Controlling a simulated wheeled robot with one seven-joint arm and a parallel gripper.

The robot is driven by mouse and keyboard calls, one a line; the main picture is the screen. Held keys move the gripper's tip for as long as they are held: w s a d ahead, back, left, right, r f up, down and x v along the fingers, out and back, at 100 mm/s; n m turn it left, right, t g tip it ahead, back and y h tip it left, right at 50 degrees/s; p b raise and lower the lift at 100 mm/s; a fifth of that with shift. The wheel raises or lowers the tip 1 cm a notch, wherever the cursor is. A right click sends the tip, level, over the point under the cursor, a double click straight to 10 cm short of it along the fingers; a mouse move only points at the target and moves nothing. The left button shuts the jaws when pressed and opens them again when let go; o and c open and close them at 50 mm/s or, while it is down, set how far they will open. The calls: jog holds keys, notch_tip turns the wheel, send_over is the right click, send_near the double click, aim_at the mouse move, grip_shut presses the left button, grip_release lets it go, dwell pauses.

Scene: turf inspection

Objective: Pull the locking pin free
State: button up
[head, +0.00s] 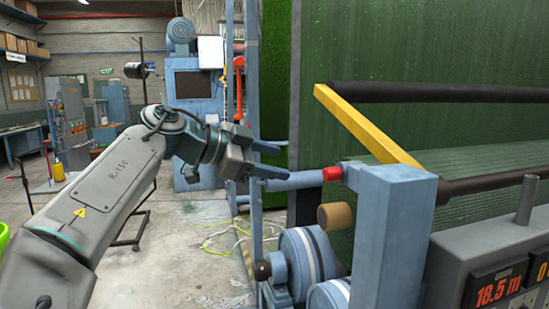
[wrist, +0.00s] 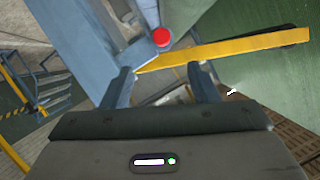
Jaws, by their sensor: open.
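A red knob (head: 332,173), which may be the locking pin's head, is at the top left corner of a blue post (head: 395,225). My gripper (head: 284,161) is open and empty, to the left of the red knob with a gap between them. In the wrist view the red knob (wrist: 162,37) shows just beyond the fingertips (wrist: 159,68). A yellow bar (head: 367,124) slants above the post. In the wrist view the yellow bar (wrist: 235,47) crosses beyond the fingers. The pin's shaft is not visible.
A wooden knob (head: 335,216) sticks out below the red one. Blue rollers (head: 306,260) stand low beside the post. A console with a display (head: 495,291) is at right, with green turf (head: 380,210) behind. Hoses (head: 225,238) lie on the open floor.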

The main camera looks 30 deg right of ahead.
aim_at(326, 175)
jog(key=p+x, duration=0.1)
jog(key=x, duration=1.2)
jog(key=shift+d, duration=0.1)
jog(key=shift+f, duration=0.1)
jog(key=c, duration=1.2)
jog(key=shift+o, duration=0.8)
